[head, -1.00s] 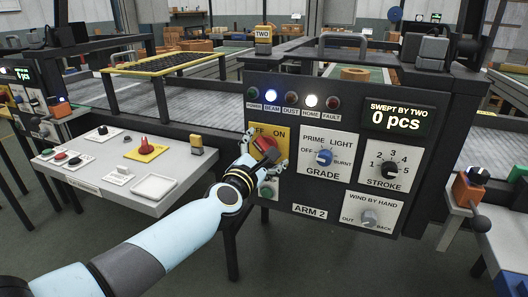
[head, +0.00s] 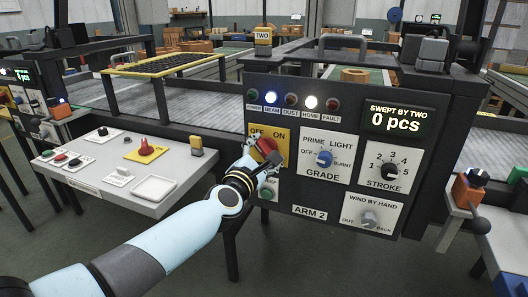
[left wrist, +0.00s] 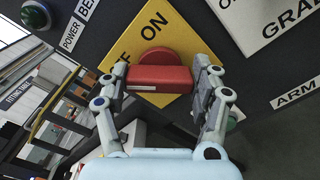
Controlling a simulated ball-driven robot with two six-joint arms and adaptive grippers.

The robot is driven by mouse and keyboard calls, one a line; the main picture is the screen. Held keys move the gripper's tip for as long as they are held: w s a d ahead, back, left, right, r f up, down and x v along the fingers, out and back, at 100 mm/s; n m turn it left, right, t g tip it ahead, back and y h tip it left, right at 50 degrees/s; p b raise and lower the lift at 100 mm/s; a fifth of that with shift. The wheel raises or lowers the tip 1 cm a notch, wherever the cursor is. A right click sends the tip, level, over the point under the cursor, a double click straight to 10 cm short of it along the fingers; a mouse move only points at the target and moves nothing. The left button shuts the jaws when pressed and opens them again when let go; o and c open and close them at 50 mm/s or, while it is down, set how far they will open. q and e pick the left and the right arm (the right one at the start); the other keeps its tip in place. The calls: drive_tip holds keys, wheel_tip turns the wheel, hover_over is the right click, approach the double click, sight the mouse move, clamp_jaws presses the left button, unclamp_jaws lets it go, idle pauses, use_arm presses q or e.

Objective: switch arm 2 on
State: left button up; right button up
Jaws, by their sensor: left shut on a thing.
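The ARM 2 panel (head: 338,206) stands upright in front of me. Its red rotary switch (head: 267,148) sits on a yellow plate (head: 281,137) marked OFF and ON. My left gripper (head: 262,165) is at this switch, shut on its red handle. In the left wrist view the red handle (left wrist: 160,79) lies between the two fingers (left wrist: 162,90), and the ON label is visible above it. OFF is partly hidden there. On the lamp row, BEAM (head: 271,97) glows blue and HOME (head: 311,102) glows white; the POWER lamp (head: 253,95) looks dim. My right gripper is not in view.
A green button (head: 266,194) is just below the gripper. The grade knob (head: 324,158), stroke knob (head: 389,172) and wind-by-hand knob (head: 369,218) are to the right. A grey desk (head: 112,170) with another red switch (head: 146,146) stands at left.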

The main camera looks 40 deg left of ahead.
use_arm(q)
drive_tip(key=m+p, duration=0.1)
drive_tip(key=m, duration=0.4)
drive_tip(key=shift+d+f, duration=0.1)
drive_tip(key=shift+f, duration=0.05)
drive_tip(key=m+p, duration=0.1)
drive_tip(key=m, duration=0.2)
drive_tip(key=shift+s+m+p, duration=0.1)
drive_tip(key=shift+m+p, duration=0.2)
drive_tip(key=shift+p, duration=0.1)
drive_tip(key=m+p, duration=0.2)
drive_tip(key=m, duration=0.4)
drive_tip(key=shift+f, duration=0.2)
drive_tip(key=shift+f+m+p, duration=0.15)
drive_tip(key=shift+m+p, duration=0.5)
drive_tip(key=shift+m, duration=0.65)
drive_tip(key=o, duration=0.9)
drive_tip(key=shift+c, duration=0.2)
drive_tip(key=o, duration=0.3)
